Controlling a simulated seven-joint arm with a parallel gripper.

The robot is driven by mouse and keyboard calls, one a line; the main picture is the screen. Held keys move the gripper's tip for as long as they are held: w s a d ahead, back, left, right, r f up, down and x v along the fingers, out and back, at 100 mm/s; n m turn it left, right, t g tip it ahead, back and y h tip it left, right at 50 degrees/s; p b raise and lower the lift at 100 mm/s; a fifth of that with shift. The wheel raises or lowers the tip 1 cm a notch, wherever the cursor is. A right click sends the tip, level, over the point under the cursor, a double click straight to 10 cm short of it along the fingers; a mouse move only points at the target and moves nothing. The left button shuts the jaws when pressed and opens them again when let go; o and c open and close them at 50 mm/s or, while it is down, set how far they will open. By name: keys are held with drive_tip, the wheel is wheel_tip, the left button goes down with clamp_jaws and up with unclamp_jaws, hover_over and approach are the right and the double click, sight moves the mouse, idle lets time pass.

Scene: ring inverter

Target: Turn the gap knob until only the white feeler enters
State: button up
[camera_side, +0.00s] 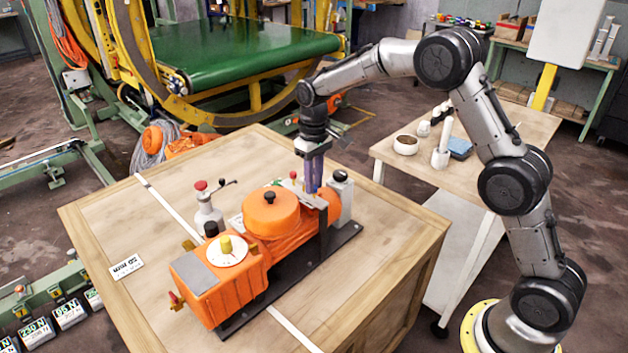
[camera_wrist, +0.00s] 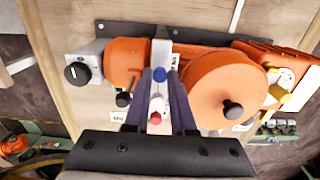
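The orange machine (camera_side: 222,290) lies on a wooden crate. It has a yellow knob (camera_side: 226,244) on a white dial at its left end and a black knob (camera_side: 341,176) on a grey box at its right end. That black knob also shows in the wrist view (camera_wrist: 77,73). I cannot tell which is the gap knob. My gripper (camera_side: 313,190) points down near the machine's right end. In the wrist view its fingers (camera_wrist: 160,80) stand apart. Between them show a blue cap (camera_wrist: 160,74), a white piece (camera_wrist: 157,104) and a red tip (camera_wrist: 155,118); which is the white feeler is unclear.
A round orange cover (camera_side: 271,214) with a black knob rises left of my gripper. A red-topped grey fitting (camera_side: 207,210) stands behind the machine. A side table (camera_side: 405,165) holds a bowl and small items.

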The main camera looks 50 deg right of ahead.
clamp_jaws()
idle(1.0)
drive_tip(key=shift+r, duration=0.65)
drive_tip(key=shift+o, duration=2.1)
unclamp_jaws()
drive_tip(key=shift+o, duration=1.1)
drive_tip(key=shift+f, duration=0.1)
wheel_tip(320, 180, up, 14)
